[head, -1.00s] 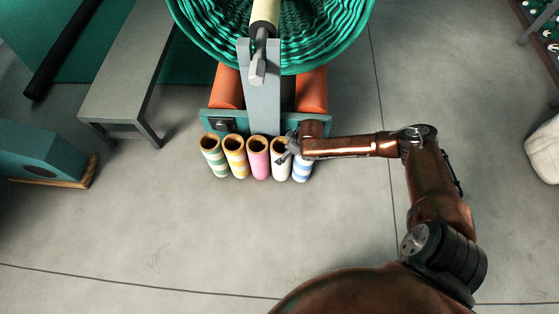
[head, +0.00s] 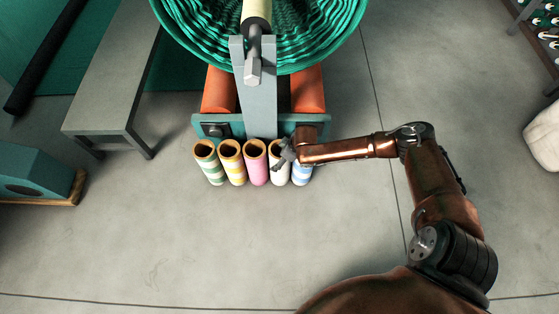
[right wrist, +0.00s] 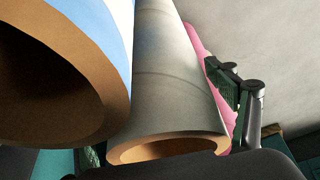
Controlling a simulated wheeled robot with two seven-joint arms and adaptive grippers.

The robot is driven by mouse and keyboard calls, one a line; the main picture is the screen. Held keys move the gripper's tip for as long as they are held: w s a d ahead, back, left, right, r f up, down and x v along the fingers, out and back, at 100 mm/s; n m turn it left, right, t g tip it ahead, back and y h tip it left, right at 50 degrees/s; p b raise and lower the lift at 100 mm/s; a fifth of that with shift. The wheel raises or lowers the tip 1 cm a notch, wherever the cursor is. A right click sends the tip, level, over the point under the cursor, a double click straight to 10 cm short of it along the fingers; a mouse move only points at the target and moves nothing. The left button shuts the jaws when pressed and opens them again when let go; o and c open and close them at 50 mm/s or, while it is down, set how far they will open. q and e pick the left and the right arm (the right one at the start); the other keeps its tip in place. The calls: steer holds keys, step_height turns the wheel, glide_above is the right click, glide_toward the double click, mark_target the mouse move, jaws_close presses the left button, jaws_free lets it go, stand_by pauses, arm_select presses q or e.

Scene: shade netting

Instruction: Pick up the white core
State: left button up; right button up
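The white core (head: 279,172) stands upright in a row of tubes, between the pink core (head: 257,170) and the blue-striped core (head: 302,174). My right gripper (head: 287,154) is at its upper right side and hides part of its rim. In the right wrist view the white core (right wrist: 175,85) fills the middle. One finger shows at its right, with a strip of the pink core (right wrist: 231,122) visible between them. The other finger is mostly hidden behind the blue-striped core (right wrist: 75,70). The gripper looks open around the white core. My left gripper is out of view.
A yellow-striped core (head: 235,172) and a green-striped core (head: 211,172) continue the row leftward. Behind stand a teal frame with orange rollers (head: 308,90) and green netting (head: 310,40). A grey bench (head: 110,80) is at left. The floor in front is clear.

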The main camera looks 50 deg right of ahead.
steer(key=c, duration=1.7)
steer(key=shift+c, duration=0.5)
steer(key=shift+r, duration=0.15)
